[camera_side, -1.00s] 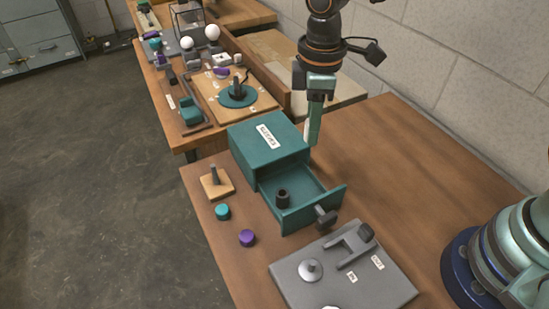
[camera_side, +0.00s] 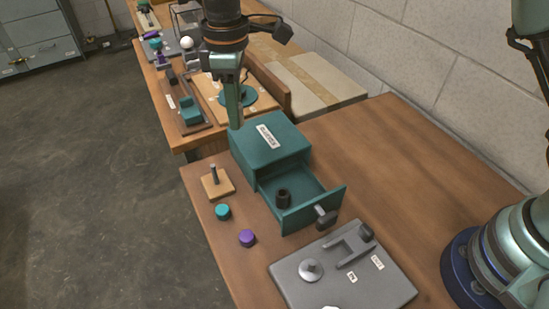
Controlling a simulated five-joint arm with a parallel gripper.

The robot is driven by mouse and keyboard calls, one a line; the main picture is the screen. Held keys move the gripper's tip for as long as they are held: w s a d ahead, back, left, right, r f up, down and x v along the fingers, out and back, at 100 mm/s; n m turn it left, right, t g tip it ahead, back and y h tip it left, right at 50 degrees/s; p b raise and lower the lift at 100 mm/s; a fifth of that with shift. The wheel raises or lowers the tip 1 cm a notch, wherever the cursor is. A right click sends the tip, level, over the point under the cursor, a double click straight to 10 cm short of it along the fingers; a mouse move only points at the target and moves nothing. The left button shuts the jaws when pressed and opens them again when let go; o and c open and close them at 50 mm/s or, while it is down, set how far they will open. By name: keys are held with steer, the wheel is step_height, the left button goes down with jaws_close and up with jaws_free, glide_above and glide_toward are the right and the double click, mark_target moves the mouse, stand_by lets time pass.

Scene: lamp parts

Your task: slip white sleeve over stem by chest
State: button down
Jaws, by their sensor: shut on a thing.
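The stem (camera_side: 213,174) is a thin grey upright post on a square wooden base (camera_side: 218,188), bare, left of the teal chest (camera_side: 270,148). The chest's drawer (camera_side: 312,212) is pulled open. My gripper (camera_side: 236,122) points down behind the chest's left back corner, up and to the right of the stem and apart from it. Its jaws are shut on the white sleeve, of which little can be made out now; a pale strip showed at the fingertips earlier.
A black cylinder (camera_side: 283,198) stands in the drawer. A teal cap (camera_side: 223,211) and a purple cap (camera_side: 247,238) lie in front of the stem. A grey plate (camera_side: 345,280) lies at the front. The table's right side (camera_side: 400,150) is clear.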

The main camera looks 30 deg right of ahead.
glide_above(217, 183)
steer(key=f, duration=0.4)
steer(key=shift+w+f, duration=0.1)
steer(key=shift+w, duration=0.2)
steer(key=shift+f, duration=2.4)
steer(key=shift+f, duration=0.15)
steer(key=shift+f, duration=1.85)
steer(key=shift+f, duration=1.4)
steer(key=c, duration=0.6)
jaws_free()
steer(key=shift+r, duration=0.1)
